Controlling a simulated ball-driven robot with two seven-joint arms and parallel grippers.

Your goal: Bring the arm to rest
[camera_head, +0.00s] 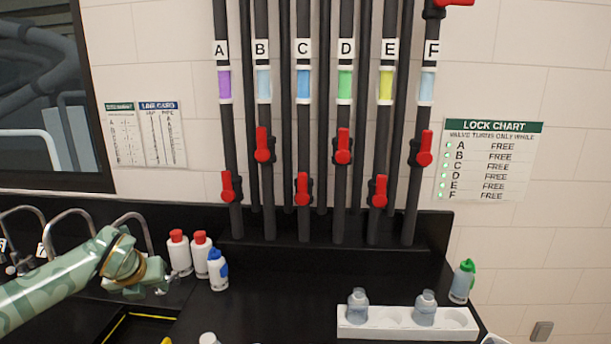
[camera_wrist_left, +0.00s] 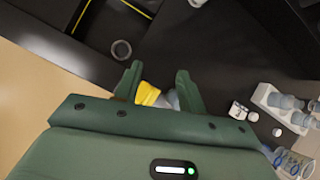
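My left arm comes in from the left in the head view, pale green, with its gripper (camera_head: 160,284) over the black counter near the white bottles. In the left wrist view the two dark green fingers of the left gripper (camera_wrist_left: 158,74) stand apart. A yellow-capped item (camera_wrist_left: 148,93) with a grey-blue part shows between and beyond them, partly hidden by the gripper body. It looks to lie below the fingers rather than in their grip. My right gripper is in neither view.
Two red-capped white bottles (camera_head: 179,253) and a blue-capped bottle (camera_head: 217,270) stand close right of the gripper. Pipes with red valves (camera_head: 303,188) rise at the back. The counter's middle is clear.

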